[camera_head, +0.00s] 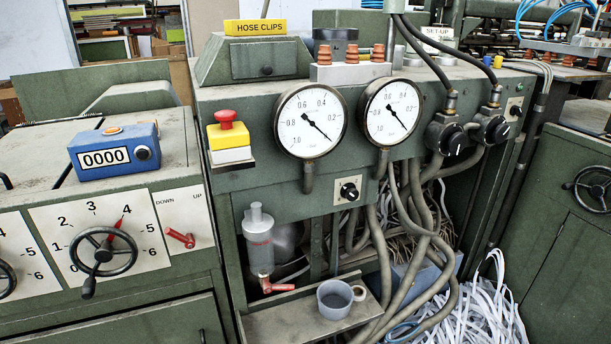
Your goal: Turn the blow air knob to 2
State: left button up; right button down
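No label in view reads "blow air", so I cannot tell which knob it is. Two black round knobs, a left one (452,139) and a right one (493,130), sit side by side on the machine's right front, below hoses. Pale marks on them are too small to read. A smaller black knob (349,191) with a white mark sits on a pale plate below the gauges. A handwheel (103,251) stands on a numbered white plate (153,254), its red pointer near 4. Neither of my grippers is in view.
Two round gauges, left (310,120) and right (392,111), sit above the small knob. A red stop button (226,119), a blue counter (114,151) and a red lever (180,238) are at left. Hoses (417,205) hang below the black knobs. A grey cup (335,299) stands on a ledge.

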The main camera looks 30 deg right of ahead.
aim_at(349, 191)
jog(key=u, duration=0.05)
jog(key=k, duration=1.1)
jog(key=z, duration=0.9)
jog(key=i, duration=0.75)
jog(key=z, duration=0.15)
